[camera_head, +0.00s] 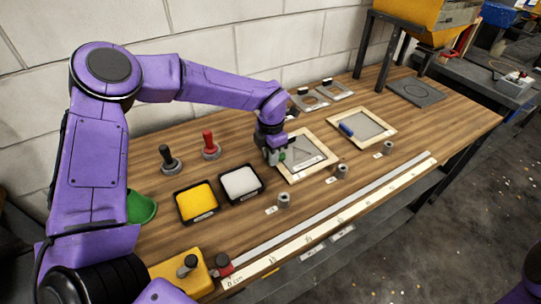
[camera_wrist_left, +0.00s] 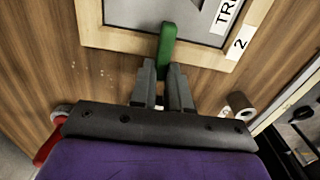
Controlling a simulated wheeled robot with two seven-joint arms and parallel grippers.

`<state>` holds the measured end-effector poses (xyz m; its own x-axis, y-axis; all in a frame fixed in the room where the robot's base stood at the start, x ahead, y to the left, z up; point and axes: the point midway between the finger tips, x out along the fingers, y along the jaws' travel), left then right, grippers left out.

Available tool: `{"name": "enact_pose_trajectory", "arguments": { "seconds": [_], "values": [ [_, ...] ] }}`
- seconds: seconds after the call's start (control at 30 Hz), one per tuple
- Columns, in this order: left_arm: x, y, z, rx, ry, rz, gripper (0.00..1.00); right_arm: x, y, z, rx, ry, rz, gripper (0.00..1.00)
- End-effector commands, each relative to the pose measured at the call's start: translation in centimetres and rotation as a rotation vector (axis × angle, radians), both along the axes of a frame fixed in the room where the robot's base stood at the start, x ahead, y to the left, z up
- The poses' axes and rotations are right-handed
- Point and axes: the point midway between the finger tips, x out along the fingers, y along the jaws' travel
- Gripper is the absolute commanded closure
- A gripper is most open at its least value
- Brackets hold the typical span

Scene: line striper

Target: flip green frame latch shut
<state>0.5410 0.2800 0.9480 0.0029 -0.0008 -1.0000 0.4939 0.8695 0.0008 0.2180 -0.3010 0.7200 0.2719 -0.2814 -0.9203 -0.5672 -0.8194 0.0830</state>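The green latch (camera_wrist_left: 167,42) is on the near edge of a light wooden frame with a grey mesh panel (camera_head: 298,160), marked 2 in the left wrist view. It sticks out across the frame's edge toward my gripper. My left gripper (camera_head: 275,158) is down at the frame's left side; in the left wrist view its fingers (camera_wrist_left: 162,76) sit at the latch's near end, with a narrow gap between them. Whether they grip the latch or only flank it I cannot tell. In the head view the latch is mostly hidden by the gripper. My right gripper is out of view.
A second frame (camera_head: 377,127) with a blue latch (camera_head: 346,129) lies to the right. Yellow (camera_head: 197,200) and white (camera_head: 240,183) trays stand to the left. Several metal cylinders (camera_head: 284,200) and a long ruler (camera_head: 330,226) line the bench's front. Black and red knobbed posts (camera_head: 209,146) stand behind.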

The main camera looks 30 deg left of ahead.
Motion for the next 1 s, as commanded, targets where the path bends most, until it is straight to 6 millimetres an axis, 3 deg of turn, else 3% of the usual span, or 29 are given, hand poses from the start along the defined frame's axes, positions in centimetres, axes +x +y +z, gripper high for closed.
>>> {"name": "enact_pose_trajectory", "arguments": {
  "seconds": [0.03, 0.07, 0.1, 0.43, 0.8, 1.0],
  "values": [
    [0.0, -0.1, -0.1, -0.002, 0.001, 0.001, 0.71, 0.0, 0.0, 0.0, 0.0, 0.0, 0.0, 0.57],
    [0.0, -0.1, -0.1, -0.002, 0.001, 0.001, 0.61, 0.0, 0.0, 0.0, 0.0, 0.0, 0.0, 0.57],
    [0.0, 0.0, -0.1, -0.001, 0.002, 0.001, 0.58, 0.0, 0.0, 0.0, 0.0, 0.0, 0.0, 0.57],
    [0.0, 0.1, 0.6, 0.0, -0.001, 0.002, 0.58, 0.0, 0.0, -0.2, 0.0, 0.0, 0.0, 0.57],
    [0.1, 0.0, 8.5, 0.0, -0.001, 0.001, 0.58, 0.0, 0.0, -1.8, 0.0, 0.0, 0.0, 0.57],
    [0.1, -0.1, 10.4, 0.0, 0.002, 0.001, 0.58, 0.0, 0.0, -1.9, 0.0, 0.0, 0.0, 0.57]
  ]
}}
